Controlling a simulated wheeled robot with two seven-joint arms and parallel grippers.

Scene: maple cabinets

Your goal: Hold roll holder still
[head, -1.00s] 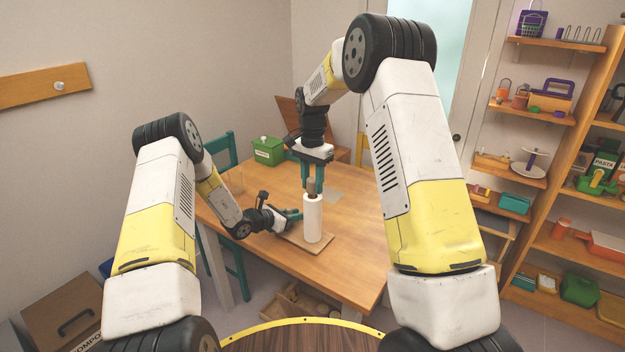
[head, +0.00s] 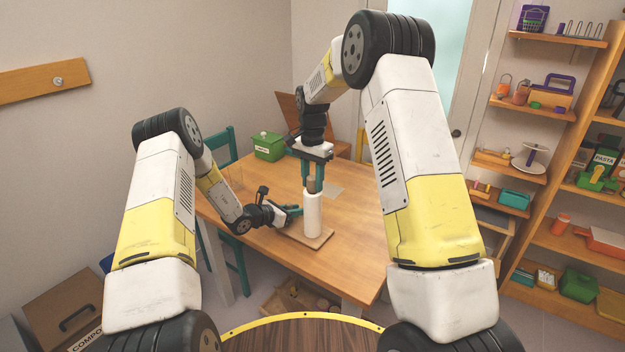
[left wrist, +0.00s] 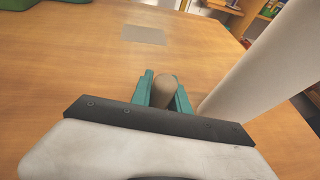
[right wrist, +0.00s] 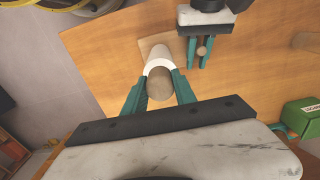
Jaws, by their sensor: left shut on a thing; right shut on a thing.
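The roll holder has a flat wooden base (head: 322,238) on the table, with a white roll (head: 313,217) upright over it. My right gripper (head: 313,184) points down and is shut on the brown cylinder at the top of the roll. In the right wrist view, the brown end (right wrist: 160,85) sits between its fingers, with the white roll (right wrist: 158,63) around and below. My left gripper (head: 297,210) is low beside the roll and shut on a small round wooden post (left wrist: 165,92). The post also shows between its fingers in the right wrist view (right wrist: 203,51). Where the post joins the base is hidden.
A green box (head: 268,147) stands at the table's back left, and a flat grey square (head: 334,191) lies behind the roll. The table's right part (head: 362,235) is clear. Shelves with several items stand at the right. An open wooden crate (head: 290,300) is under the table.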

